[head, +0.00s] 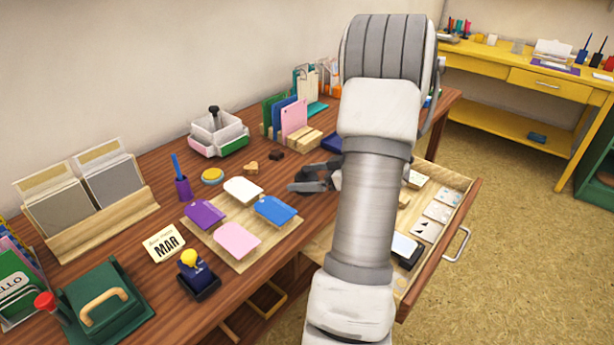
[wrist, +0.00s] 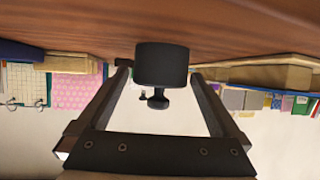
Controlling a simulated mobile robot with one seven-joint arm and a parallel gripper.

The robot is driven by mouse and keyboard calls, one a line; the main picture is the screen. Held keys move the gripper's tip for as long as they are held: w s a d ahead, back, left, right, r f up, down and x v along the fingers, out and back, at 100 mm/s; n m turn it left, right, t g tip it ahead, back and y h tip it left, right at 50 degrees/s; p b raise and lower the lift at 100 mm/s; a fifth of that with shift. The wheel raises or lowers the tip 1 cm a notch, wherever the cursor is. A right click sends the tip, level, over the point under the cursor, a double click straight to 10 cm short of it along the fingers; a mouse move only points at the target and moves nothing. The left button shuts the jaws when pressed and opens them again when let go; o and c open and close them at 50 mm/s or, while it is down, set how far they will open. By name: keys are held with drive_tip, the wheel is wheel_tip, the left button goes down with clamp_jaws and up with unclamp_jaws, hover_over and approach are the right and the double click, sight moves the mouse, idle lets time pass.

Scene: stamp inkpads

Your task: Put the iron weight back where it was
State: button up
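The iron weight (wrist: 162,65) is a dark, squat cylinder with a small knob. In the wrist view it sits between the fingertips of my gripper (wrist: 160,72). It fills the gap, with one finger against each side, so my gripper looks shut on it. The wrist picture is upside down, so the knob points up. In the head view my gripper (head: 312,180) is low over the right part of the wooden desk, near the open drawer. The weight cannot be clearly told apart from the dark fingers there. Whether its base touches the desk is unclear.
A board (head: 283,231) with several coloured tags lies left of my gripper. The open drawer (head: 459,222) holds several flat items. My arm hides part of the desk and drawer.

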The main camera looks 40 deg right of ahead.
drive_tip(key=shift+r, duration=0.15)
drive_tip(key=shift+s+d+r, duration=0.1)
drive_tip(key=shift+s+r, duration=0.15)
drive_tip(key=p+v, duration=0.4)
drive_tip(key=v, duration=0.7)
drive_tip(key=shift+s, duration=0.2)
